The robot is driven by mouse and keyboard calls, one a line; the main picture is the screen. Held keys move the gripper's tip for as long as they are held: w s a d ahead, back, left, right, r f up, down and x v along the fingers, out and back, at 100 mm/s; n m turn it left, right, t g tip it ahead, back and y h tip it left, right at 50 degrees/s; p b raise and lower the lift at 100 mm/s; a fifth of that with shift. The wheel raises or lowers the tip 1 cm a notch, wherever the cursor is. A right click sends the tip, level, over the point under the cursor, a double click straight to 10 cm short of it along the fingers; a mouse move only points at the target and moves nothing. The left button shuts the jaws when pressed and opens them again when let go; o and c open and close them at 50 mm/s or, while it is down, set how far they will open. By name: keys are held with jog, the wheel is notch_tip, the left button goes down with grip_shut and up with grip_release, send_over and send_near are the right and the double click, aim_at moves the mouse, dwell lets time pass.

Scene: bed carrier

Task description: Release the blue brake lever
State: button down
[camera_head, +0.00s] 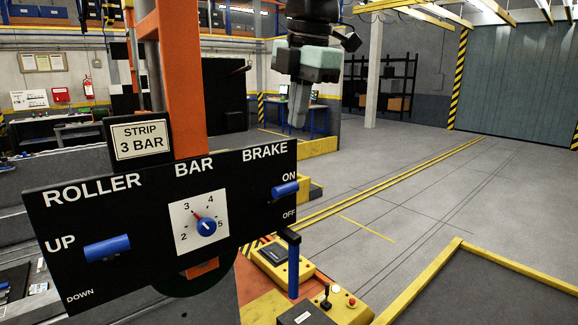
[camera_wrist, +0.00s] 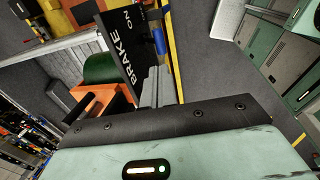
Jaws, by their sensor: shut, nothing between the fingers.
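The blue brake lever (camera_head: 285,188) sticks out at the right end of the black control panel (camera_head: 120,222), under the BRAKE label. It stands close to the ON mark, above the OFF mark. In the wrist view the blue lever (camera_wrist: 159,41) shows partly, beside the panel face (camera_wrist: 115,35). My gripper (camera_head: 298,122) hangs above the panel's right end, pointing down. Its grey fingers are together and empty, and look apart from the lever. In the wrist view the fingers (camera_wrist: 158,86) lie below the lever in the picture.
The panel also has a blue roller lever (camera_head: 107,248) near UP and a dial (camera_head: 207,226) with its red pointer near 3. A blue-and-black upright handle (camera_head: 292,265) stands below the brake. A yellow control box (camera_head: 325,305) sits at the front. Open floor lies right.

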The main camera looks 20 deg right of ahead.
aim_at(287, 185)
jog(key=f+p, duration=0.1)
jog(key=f, duration=0.2)
jog(key=w+f+p, duration=0.1)
jog(key=f, duration=0.3)
jog(key=w+f+p, duration=0.1)
jog(key=f, duration=0.3)
jog(key=shift+a+f, duration=0.2)
jog(key=shift+a, duration=0.15)
jog(key=shift+w+f, duration=0.1)
jog(key=shift+f, duration=0.05)
